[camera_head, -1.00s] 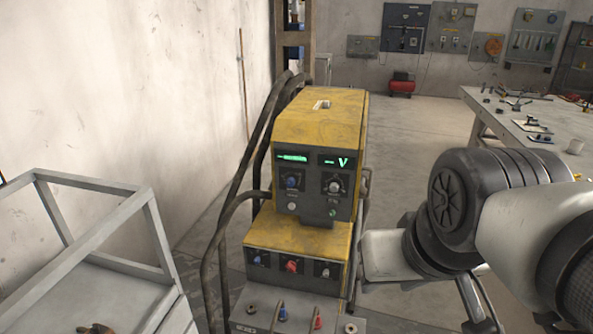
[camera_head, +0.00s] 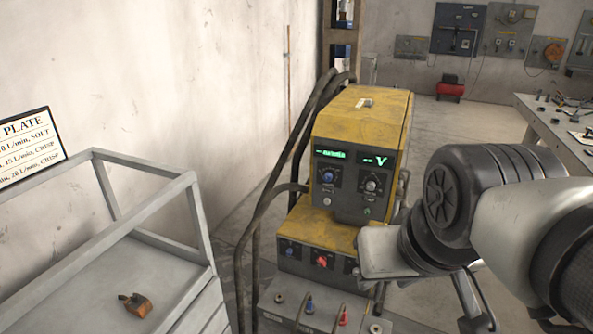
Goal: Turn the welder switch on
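The welder (camera_head: 361,120) is a worn yellow and dark grey machine near the middle of the head view. Its upper panel (camera_head: 350,176) has lit green displays, a blue knob (camera_head: 328,177) and a grey knob (camera_head: 371,184). The lower panel has a red rotary switch (camera_head: 321,261) and a smaller blue knob (camera_head: 289,250); its right end is hidden by my arm. Which control is the welder switch, I cannot tell for sure. My arm (camera_head: 455,205) reaches in from the right, in front of the welder's lower right side. My gripper's fingers cannot be made out.
A grey metal frame cart (camera_head: 150,172) with a small orange item (camera_head: 136,304) stands at the left. Thick black cables hang along the welder's left side. A workbench (camera_head: 545,118) with tools is at the back right. Open floor lies behind the welder.

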